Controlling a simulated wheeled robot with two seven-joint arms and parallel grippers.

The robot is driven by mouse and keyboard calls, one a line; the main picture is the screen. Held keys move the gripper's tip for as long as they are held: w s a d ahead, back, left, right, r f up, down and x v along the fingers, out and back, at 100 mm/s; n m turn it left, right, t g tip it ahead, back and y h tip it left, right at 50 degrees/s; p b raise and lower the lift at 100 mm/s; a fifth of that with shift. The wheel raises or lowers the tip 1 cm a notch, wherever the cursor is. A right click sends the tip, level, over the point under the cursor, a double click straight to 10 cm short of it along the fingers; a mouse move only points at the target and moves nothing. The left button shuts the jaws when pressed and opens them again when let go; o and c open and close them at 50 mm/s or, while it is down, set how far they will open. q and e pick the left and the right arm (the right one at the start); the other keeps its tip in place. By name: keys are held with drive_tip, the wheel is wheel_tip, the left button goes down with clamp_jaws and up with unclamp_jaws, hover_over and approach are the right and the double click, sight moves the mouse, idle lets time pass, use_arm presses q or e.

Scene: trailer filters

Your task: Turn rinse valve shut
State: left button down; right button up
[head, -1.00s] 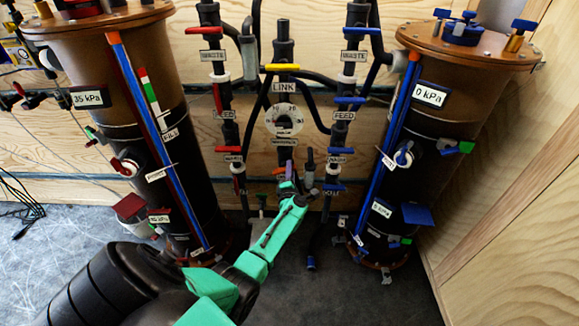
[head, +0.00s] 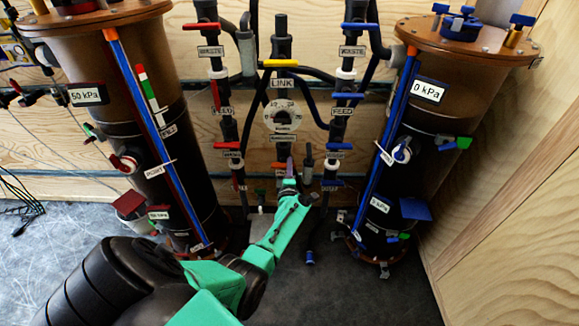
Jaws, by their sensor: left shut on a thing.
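My left gripper (head: 288,182) reaches in from the bottom left to the low middle of the pipework, under the LINK column. An orange handle (head: 278,165) shows just left of the purple one. My right gripper is out of view.
A left filter tank (head: 150,125) reads 50 kPa and a right filter tank (head: 445,100) reads 0 kPa. Red-handled valves (head: 228,145) and blue-handled valves (head: 338,146) flank the LINK valve's yellow handle (head: 281,63). Grey floor (head: 350,295) is clear in front.

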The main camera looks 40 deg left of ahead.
use_arm(q)
drive_tip(key=shift+s+f, duration=0.1)
drive_tip(key=shift+f, duration=0.1)
drive_tip(key=c, duration=0.9)
unclamp_jaws()
drive_tip(key=shift+r, duration=0.1)
drive_tip(key=p+v, duration=0.3)
drive_tip(key=v, duration=1.1)
drive_tip(key=shift+s+d, duration=0.15)
drive_tip(key=shift+d, duration=0.1)
